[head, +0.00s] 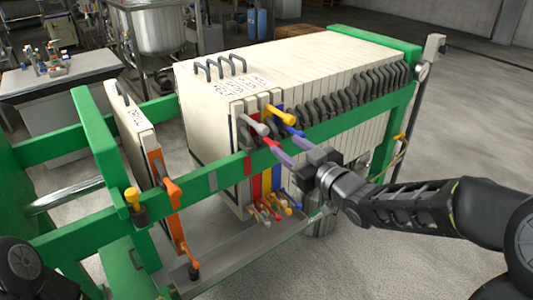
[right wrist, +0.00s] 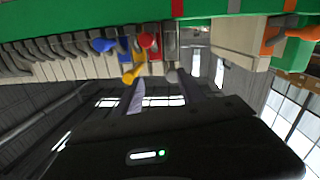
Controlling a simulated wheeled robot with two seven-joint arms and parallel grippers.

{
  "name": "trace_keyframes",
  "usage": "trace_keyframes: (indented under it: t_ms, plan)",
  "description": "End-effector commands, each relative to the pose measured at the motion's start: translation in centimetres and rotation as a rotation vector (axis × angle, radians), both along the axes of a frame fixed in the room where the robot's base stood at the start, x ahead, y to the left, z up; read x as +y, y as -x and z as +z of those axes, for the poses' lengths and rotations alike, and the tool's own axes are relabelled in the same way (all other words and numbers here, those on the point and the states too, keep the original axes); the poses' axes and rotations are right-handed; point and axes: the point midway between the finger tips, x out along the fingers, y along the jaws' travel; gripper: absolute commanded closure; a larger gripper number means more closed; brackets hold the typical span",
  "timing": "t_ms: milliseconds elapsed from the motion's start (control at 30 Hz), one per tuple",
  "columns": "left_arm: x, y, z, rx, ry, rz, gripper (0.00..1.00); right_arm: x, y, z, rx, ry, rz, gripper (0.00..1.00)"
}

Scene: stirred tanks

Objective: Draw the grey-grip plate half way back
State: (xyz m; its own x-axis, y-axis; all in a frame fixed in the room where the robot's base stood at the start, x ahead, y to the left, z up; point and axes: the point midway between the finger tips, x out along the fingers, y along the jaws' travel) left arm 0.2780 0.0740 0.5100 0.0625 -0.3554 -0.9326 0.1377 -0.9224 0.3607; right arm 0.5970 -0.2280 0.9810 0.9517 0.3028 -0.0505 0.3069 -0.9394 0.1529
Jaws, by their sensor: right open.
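The grey grip (head: 258,126) sticks out from the near side of a pale plate at the left end of the plate pack (head: 300,68). A red grip (head: 269,143), a yellow grip (head: 280,115) and a blue grip (head: 290,131) are close beside it. My right gripper (head: 287,146) is open and empty, in front of these grips. In the right wrist view its fingers (right wrist: 160,88) point at the coloured cluster, with the grey grip (right wrist: 170,72) close to one fingertip and the yellow grip (right wrist: 133,74) close to the other. My left gripper is not in view.
A plate with an orange grip (head: 172,191) stands apart at left, with an open gap between it and the pack. The green side rail (head: 330,127) runs below the upper grips. Several dark grips (head: 350,95) line the pack to the right. A table (head: 60,75) stands behind.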

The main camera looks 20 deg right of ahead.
Motion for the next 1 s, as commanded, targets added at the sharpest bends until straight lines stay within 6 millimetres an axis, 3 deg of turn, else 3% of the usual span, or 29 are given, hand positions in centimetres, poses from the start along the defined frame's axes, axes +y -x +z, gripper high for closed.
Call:
trace_keyframes:
  t_ms: [200,567,1000]
  plan:
    - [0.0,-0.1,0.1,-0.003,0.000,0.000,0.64,1.4,0.4,1.6,-0.069,0.027,0.074,0.53]
    - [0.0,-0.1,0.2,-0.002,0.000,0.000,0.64,1.5,0.0,1.5,-0.066,0.023,0.073,0.53]
    - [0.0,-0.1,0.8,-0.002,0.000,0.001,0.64,3.7,-5.4,1.5,-0.064,0.024,0.072,0.53]
